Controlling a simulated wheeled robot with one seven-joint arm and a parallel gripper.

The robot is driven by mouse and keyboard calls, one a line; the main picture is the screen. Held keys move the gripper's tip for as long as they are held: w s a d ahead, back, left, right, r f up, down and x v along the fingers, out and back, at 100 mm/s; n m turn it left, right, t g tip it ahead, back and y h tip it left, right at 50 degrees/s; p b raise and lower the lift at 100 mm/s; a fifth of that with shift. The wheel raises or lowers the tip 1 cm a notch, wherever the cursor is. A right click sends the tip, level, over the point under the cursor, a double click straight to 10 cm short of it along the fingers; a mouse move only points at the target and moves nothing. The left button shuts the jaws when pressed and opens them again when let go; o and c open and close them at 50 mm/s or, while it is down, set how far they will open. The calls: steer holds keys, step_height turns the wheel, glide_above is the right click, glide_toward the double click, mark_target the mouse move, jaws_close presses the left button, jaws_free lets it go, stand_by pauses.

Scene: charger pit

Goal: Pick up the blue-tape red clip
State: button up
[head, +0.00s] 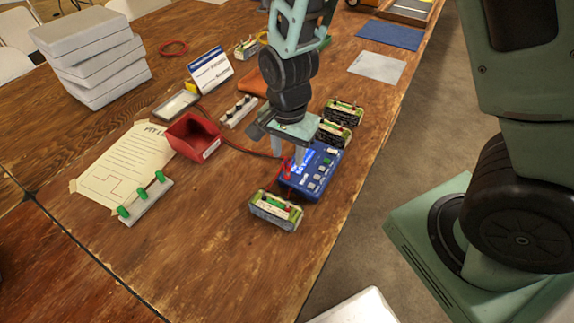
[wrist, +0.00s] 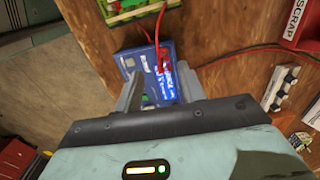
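A red clip (head: 287,168) with a red lead is at the left part of the blue charger (head: 313,172). The clip also shows in the wrist view (wrist: 161,62) beside the charger's lit blue display. I cannot make out blue tape on it. My gripper (head: 298,156) points down over the charger. In the wrist view its two fingers (wrist: 160,82) are apart and empty, with the red clip just beyond the tips, roughly between them. The fingers hide part of the charger.
A battery pack (head: 275,212) lies in front of the charger; two more (head: 335,131) (head: 344,111) are behind it. A red scrap bin (head: 190,138), a white studded rack (head: 237,111) and a rack with green clips (head: 146,200) are to the left. The table's right edge is close.

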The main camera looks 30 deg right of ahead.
mark_target(287, 161)
steer(key=shift+w+f, duration=0.2)
steer(key=shift+f, duration=1.15)
steer(key=shift+w+f, duration=0.15)
steer(key=shift+f, duration=1.15)
steer(key=c, duration=0.9)
